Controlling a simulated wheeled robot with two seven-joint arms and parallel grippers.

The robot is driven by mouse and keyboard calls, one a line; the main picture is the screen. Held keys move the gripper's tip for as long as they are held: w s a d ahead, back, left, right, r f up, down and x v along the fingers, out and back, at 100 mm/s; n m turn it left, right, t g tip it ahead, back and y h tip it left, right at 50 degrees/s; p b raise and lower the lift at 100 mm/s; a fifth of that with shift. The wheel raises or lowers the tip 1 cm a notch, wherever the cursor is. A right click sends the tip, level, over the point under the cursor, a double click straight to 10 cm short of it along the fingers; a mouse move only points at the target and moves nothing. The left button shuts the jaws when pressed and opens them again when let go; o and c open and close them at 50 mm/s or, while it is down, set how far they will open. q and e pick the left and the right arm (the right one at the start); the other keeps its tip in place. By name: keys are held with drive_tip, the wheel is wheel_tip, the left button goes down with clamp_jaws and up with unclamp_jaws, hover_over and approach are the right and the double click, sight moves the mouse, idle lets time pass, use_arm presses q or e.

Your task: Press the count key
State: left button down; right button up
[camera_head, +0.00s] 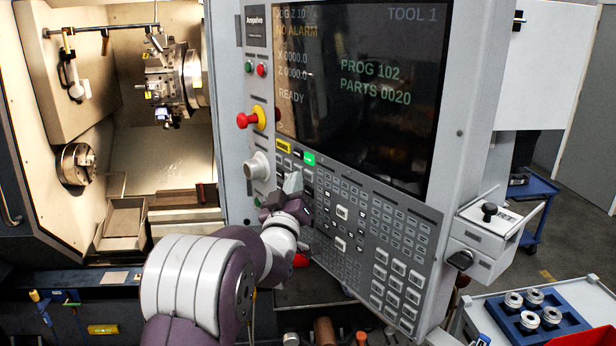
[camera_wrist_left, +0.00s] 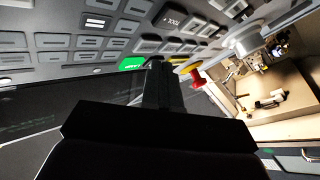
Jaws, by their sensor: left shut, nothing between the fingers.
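The control panel (camera_head: 262,120) of the lathe carries a screen (camera_head: 350,95) reading PROG 102, PARTS 0020, READY and NO ALARM. Below the screen are rows of grey keys (camera_head: 342,212). One key is lit green (camera_head: 309,158), and it also shows in the left wrist view (camera_wrist_left: 132,63); a yellow key (camera_head: 283,146) is left of it. I cannot read which key is the count key. My left gripper (camera_head: 292,182) is shut and empty, at the keypad's left part below the green key. In the left wrist view the fingers (camera_wrist_left: 156,68) are dark; contact cannot be told.
A red emergency stop (camera_head: 243,120) and a pale knob (camera_head: 257,166) sit on the panel's left side. The open lathe chamber (camera_head: 165,150) is left of it. A blue tray (camera_head: 575,318) with several metal rings stands at lower right, below a grey drawer box (camera_head: 480,238).

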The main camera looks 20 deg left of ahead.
idle(0.3)
use_arm(q)
drive_tip(key=shift+w+d+f+b, duration=0.15)
drive_tip(key=shift+w+b, duration=0.1)
drive_tip(key=shift+b, duration=0.15)
drive_tip(key=shift+w, duration=0.15)
drive_tip(key=shift+w+d+r, duration=0.2)
drive_tip(key=shift+w, duration=0.05)
idle(0.6)
drive_tip(key=shift+b, duration=0.35)
drive_tip(key=shift+s+a+f+b, duration=0.1)
drive_tip(key=shift+s+a+b, duration=0.1)
drive_tip(key=shift+s+b, duration=0.15)
drive_tip(key=shift+s+a, duration=0.15)
drive_tip(key=shift+s, duration=0.15)
